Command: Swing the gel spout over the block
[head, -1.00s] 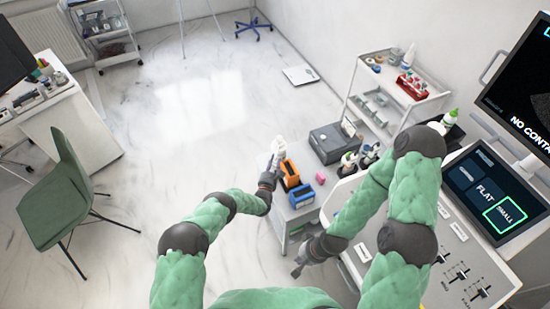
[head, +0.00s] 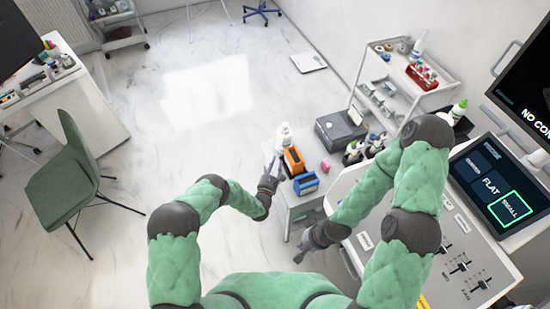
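A white bottle (head: 284,134) stands at the far left corner of the small grey cabinet; I cannot make out its spout clearly. A small pink block (head: 326,165) lies on the cabinet top, right of an orange holder (head: 293,160) and a blue holder (head: 306,183). My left gripper (head: 270,166) is at the cabinet's left edge, just left of the orange holder and below the white bottle in the picture, apart from the bottle. My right gripper (head: 303,252) hangs low in front of the cabinet, away from the block. Both grippers' fingers are too small to read.
A grey box (head: 340,131) and dark-bodied bottles (head: 353,152) stand behind and right of the block. A console with a touch screen (head: 492,188) fills the right. A green-capped bottle (head: 458,112) stands behind it. The floor on the left is clear up to a green chair (head: 68,180).

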